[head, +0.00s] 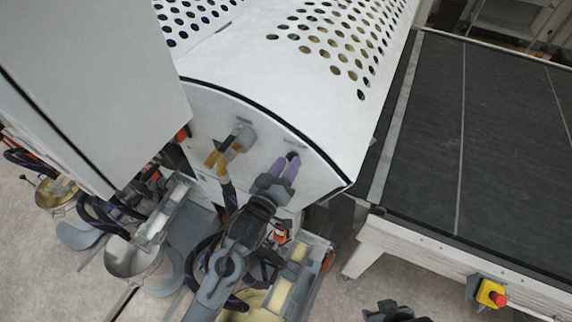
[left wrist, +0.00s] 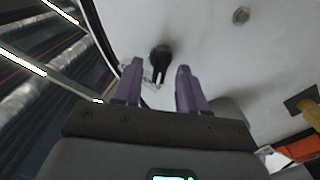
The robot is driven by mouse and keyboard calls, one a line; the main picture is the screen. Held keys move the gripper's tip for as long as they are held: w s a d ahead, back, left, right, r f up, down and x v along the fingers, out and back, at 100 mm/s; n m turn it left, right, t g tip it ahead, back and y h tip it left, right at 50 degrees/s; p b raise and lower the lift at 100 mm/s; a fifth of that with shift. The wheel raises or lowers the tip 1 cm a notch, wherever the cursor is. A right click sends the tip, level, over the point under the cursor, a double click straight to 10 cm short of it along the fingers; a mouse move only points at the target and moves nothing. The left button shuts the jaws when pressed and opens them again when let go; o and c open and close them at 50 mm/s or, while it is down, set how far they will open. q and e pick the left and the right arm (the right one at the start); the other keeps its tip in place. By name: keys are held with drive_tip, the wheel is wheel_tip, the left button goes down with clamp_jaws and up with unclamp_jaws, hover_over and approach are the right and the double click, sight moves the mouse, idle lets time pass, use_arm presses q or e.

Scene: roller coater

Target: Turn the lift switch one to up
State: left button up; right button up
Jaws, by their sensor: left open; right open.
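A black rotary switch (left wrist: 160,56) with a pale pointer sits on the white end panel of the machine. In the head view the switch (head: 292,156) is mostly hidden by my left gripper's fingers. My left gripper (head: 284,168) is open, with its purple fingers pointing at the panel. In the left wrist view the switch shows between and beyond the fingertips of my left gripper (left wrist: 157,75), and nothing is clasped. I cannot tell whether the fingertips touch it. Part of my right gripper (head: 395,312) shows dark at the bottom edge; its fingers are not clear.
A yellow handle on a grey block (head: 220,155) sticks out left of my left gripper. A perforated white cover (head: 300,55) curves above the panel. A dark conveyor (head: 480,140) with a red emergency button (head: 498,299) stands at right. Buckets and hoses crowd the floor below.

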use_arm(q)
clamp_jaws()
